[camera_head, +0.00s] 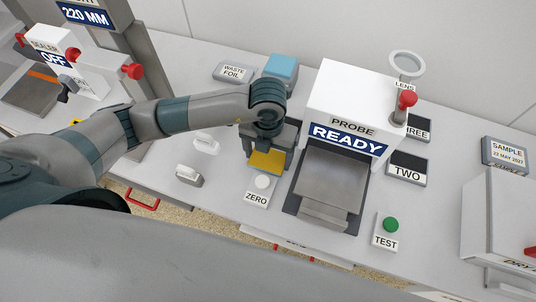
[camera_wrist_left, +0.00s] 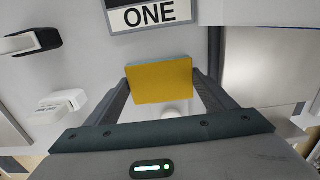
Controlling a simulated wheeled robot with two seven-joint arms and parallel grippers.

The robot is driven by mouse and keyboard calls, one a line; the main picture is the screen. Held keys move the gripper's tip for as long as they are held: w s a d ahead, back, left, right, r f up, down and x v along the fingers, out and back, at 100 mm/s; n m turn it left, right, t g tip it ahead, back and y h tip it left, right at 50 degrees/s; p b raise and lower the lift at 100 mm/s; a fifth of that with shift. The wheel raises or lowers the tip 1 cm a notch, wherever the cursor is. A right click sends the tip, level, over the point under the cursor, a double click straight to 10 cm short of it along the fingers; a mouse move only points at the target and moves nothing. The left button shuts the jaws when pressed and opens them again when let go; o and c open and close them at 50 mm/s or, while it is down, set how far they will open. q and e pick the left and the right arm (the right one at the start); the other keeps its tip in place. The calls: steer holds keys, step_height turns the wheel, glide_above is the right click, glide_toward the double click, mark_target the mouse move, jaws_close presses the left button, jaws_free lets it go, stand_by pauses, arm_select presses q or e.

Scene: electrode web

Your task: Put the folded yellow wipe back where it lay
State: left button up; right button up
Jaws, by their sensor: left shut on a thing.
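My left gripper (camera_head: 266,150) is shut on the folded yellow wipe (camera_head: 267,162). The wrist view shows the wipe (camera_wrist_left: 160,80) as a flat yellow block between the two fingers, with a thin bluish edge. In the head view the wipe is just behind the ZERO plate (camera_head: 257,198) with its white button. In the wrist view the plate marked ONE (camera_wrist_left: 152,15) is beyond the wipe, apart from it in the picture. I cannot tell whether the wipe touches the table. My right gripper is not in view.
The white PROBE unit (camera_head: 347,95) reading READY stands right of the gripper, its grey platform (camera_head: 331,187) in front. A blue block (camera_head: 281,68) and the WASTE FOIL plate (camera_head: 233,72) are behind. Two white-handled pieces (camera_head: 206,143) (camera_head: 188,175) stand left. The TEST button (camera_head: 390,224) is at right.

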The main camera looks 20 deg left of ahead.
mark_target(268, 158)
arm_select(q)
steer(key=shift+f, duration=0.2)
steer(key=o, duration=1.1)
steer(key=shift+r, duration=0.1)
step_height(268, 158, up, 12)
steer(key=p, duration=0.8)
steer(key=shift+r, duration=0.1)
